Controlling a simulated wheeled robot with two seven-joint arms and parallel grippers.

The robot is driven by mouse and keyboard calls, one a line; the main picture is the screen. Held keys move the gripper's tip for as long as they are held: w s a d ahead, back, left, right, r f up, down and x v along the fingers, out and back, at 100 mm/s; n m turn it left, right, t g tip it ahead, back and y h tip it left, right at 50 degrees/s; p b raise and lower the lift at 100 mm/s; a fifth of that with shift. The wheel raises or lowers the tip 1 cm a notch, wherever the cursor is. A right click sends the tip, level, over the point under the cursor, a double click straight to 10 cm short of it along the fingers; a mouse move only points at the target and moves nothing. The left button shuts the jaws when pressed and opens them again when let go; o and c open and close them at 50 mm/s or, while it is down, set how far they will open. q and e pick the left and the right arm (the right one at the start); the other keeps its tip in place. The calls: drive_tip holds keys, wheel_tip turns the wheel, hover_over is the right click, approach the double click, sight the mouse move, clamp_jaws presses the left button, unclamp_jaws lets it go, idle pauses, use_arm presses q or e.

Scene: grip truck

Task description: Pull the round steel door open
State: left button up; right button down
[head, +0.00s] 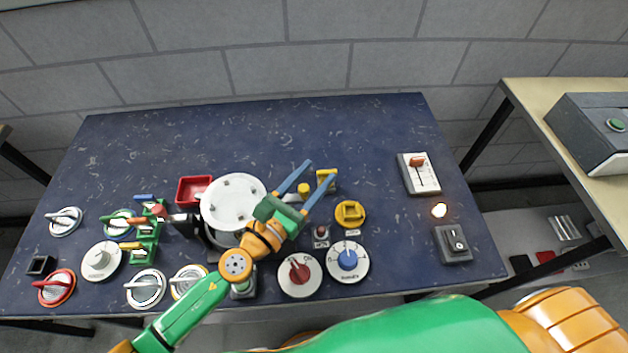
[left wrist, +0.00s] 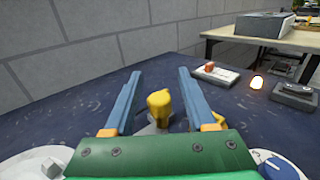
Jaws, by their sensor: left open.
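The round steel door (head: 232,200) is a pale disc with several small bolts on its face, at the middle left of the blue table in the head view. A dark part shows at its left edge, and my left gripper covers its lower right. A pale round edge at the lower left of the left wrist view (left wrist: 28,165) may be this door. My left gripper (head: 318,168) is open, with its blue fingers pointing away to the right of the door. In the left wrist view a yellow knob (left wrist: 160,104) shows between the fingers (left wrist: 160,72), with no visible contact.
Several dials and handles crowd the table's front left. A red-knob dial (head: 300,274) and a blue-knob dial (head: 348,261) lie in front. A slider box (head: 418,174) and switch box (head: 453,244) stand right. The table's back is clear.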

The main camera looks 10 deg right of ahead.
use_arm(q)
drive_tip(key=s+a+r+p, duration=0.3)
drive_tip(key=s+r+p, duration=0.6)
drive_tip(key=s+r, duration=0.3)
drive_tip(key=shift+s+r+p, duration=0.3)
drive_tip(key=shift+s+r, duration=0.1)
drive_tip(key=shift+s, duration=0.5)
